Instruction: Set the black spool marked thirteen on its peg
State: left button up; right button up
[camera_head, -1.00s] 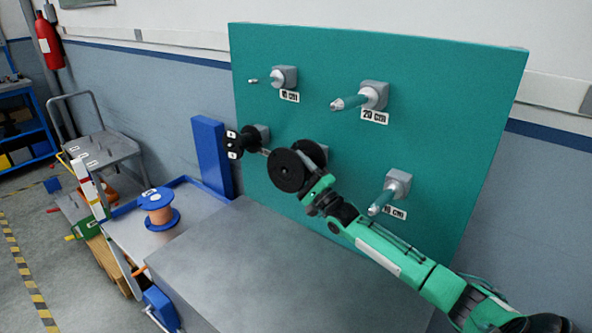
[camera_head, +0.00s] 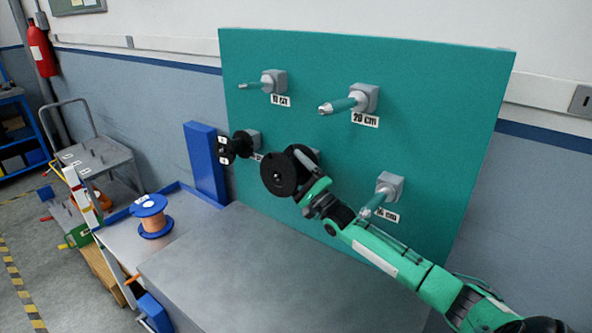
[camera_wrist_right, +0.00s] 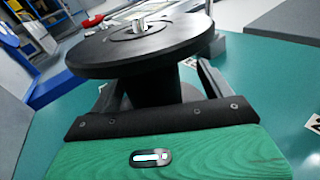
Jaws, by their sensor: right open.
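A black spool (camera_head: 279,174) with two wide discs is at the lower middle peg position of the teal board. In the right wrist view its near disc (camera_wrist_right: 140,48) is seen close up, and a metal peg tip (camera_wrist_right: 139,27) sticks out of its centre. I cannot read a number on it. My right gripper (camera_head: 304,172) is open, its fingers on both sides of the spool's core, between the discs. In the wrist view the gripper (camera_wrist_right: 155,92) shows a gap beside the core. My left gripper is not in view.
Another black spool (camera_head: 241,146) with white tags sits on the peg to the left. Empty pegs stick out at upper left (camera_head: 254,85), upper middle (camera_head: 340,105) and lower right (camera_head: 372,205). A copper-wound blue spool (camera_head: 155,222) stands on the side table. The grey bench top (camera_head: 250,270) is clear.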

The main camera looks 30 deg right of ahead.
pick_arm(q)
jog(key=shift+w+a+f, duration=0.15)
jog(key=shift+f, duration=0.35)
pick_arm(e)
jog(key=shift+o, duration=1.2)
jog(key=shift+a+f, duration=0.1)
jog(key=shift+f, duration=0.45)
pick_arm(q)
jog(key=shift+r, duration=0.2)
pick_arm(e)
jog(key=v, duration=0.8)
jog(key=shift+s+f, duration=0.25)
jog(key=shift+s, duration=0.05)
pick_arm(q)
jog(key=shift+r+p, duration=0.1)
jog(key=shift+p, duration=0.25)
pick_arm(e)
jog(key=shift+a+r, duration=0.1)
